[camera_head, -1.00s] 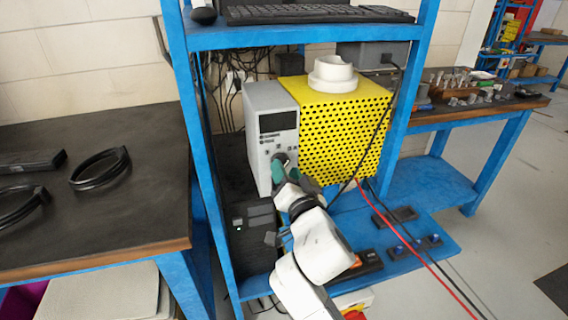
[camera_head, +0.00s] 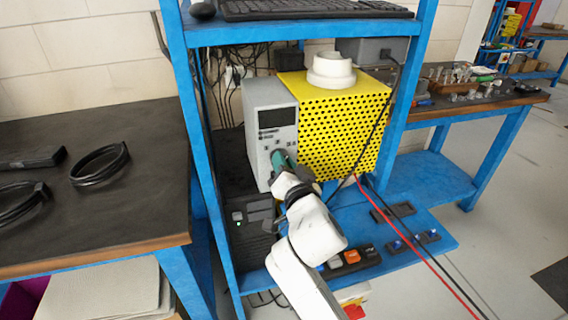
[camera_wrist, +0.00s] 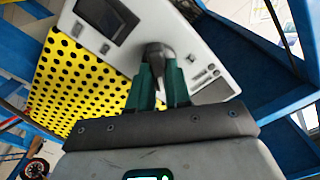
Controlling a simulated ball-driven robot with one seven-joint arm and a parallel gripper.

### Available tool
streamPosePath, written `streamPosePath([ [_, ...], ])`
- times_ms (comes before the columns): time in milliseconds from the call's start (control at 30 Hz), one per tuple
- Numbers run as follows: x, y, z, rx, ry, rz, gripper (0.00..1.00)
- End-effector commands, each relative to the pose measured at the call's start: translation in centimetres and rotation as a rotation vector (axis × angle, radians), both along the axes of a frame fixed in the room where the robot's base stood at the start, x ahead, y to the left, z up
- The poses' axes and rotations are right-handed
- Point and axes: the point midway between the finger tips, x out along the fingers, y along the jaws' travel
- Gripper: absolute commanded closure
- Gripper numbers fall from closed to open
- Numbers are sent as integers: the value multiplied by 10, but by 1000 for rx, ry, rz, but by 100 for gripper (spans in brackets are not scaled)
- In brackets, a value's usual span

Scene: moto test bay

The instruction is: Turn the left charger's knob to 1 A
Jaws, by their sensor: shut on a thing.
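A grey box with a dark display (camera_head: 278,117) and a light front panel (camera_head: 262,150) stands on the blue rack's shelf. In the wrist view its panel (camera_wrist: 205,50) is tilted, and a dark rounded knob (camera_wrist: 158,52) stands out from it. My gripper (camera_wrist: 160,75) has its green fingers on both sides of the knob, shut on it. In the head view my gripper (camera_head: 281,160) covers the knob. The knob's pointer and any scale marks are not readable, so I cannot tell its setting.
A yellow perforated box (camera_head: 345,125) adjoins the grey box on the right, with a white ring (camera_head: 331,72) on top. Red and black cables (camera_head: 410,237) hang at the right. Small switch units (camera_head: 352,257) sit on the lower shelf. Blue rack posts (camera_head: 190,130) flank the arm.

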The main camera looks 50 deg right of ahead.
Motion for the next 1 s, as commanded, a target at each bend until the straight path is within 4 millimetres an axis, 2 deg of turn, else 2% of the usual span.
streamPosePath([
  [467,1,0,1,-41,26,0,100],
  [1000,3,2,3,-398,265,1,100],
])
